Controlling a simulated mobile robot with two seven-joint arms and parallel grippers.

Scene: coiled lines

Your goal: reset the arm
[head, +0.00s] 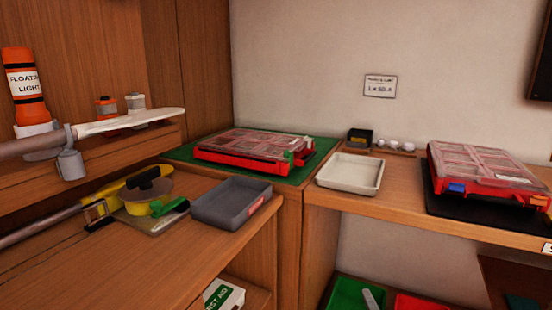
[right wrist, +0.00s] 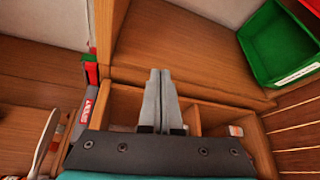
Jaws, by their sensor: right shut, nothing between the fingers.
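My right gripper (right wrist: 158,78) shows in the right wrist view, with its two grey fingers side by side and closed, nothing between them. Behind the fingertips is a wooden shelf unit with open compartments (right wrist: 125,103); I cannot tell the exact gap, but the fingers hold nothing. I cannot make out the right gripper clearly in the head view. My left gripper is in neither view.
The head view shows a grey tray (head: 232,203), a white tray (head: 350,187), two red cases (head: 256,147) (head: 487,172) and a white paddle (head: 130,121) on wooden surfaces. A green bin (right wrist: 277,48) is upper right in the wrist view.

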